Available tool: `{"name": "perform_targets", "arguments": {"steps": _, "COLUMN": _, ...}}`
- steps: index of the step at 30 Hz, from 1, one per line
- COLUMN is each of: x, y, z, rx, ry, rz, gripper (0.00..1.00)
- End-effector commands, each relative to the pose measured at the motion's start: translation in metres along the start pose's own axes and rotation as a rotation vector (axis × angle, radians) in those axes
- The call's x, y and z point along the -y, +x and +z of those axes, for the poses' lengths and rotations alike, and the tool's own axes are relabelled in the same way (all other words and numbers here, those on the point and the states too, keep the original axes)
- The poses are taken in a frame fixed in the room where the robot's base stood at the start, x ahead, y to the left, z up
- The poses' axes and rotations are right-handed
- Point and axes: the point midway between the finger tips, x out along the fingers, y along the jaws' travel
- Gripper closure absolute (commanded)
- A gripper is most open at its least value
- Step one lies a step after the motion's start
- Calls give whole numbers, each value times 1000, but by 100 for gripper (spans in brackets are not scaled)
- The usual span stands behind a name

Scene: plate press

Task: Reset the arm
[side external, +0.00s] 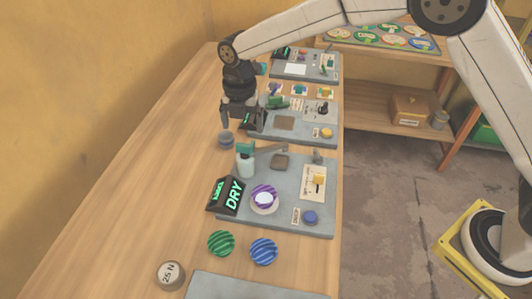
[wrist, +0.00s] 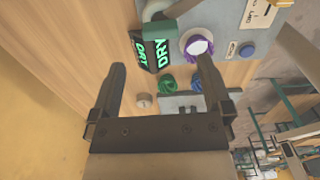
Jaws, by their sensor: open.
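My gripper (side external: 240,116) hangs above the wooden table, pointing down, near the far left side of the DRY station. In the wrist view my gripper (wrist: 161,65) shows two separated fingers with nothing between them. The station's grey base (side external: 285,222) carries a black display (side external: 227,196) with green DRY text. A purple striped plate (side external: 264,191) with a white centre lies on it, and a blue button (side external: 310,217) sits near its front right. A pale bottle-like post with a green top (side external: 245,160) and a lever stands behind the plate.
A grey round weight (side external: 226,140) stands on the table below my gripper. Green (side external: 221,243) and blue (side external: 263,251) striped discs and a 25 N weight (side external: 170,275) lie nearer the camera. Other stations stand farther back. The table's left side is mostly clear.

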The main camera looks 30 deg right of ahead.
Motion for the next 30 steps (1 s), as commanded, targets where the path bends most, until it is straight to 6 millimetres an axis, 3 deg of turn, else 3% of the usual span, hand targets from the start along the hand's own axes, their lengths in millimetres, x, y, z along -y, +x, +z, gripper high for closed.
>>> {"name": "perform_targets", "arguments": {"steps": 19, "x": 6, "y": -9, "z": 3, "rx": 2, "ry": 46, "rz": 4, "gripper": 0}}
{"name": "perform_targets", "arguments": {"steps": 23, "x": 18, "y": -11, "z": 8, "rx": 5, "ry": 151, "rz": 14, "gripper": 0}}
{"name": "perform_targets", "arguments": {"steps": 30, "x": 60, "y": -15, "z": 20, "rx": 12, "ry": 499, "rz": 47, "gripper": 0}}
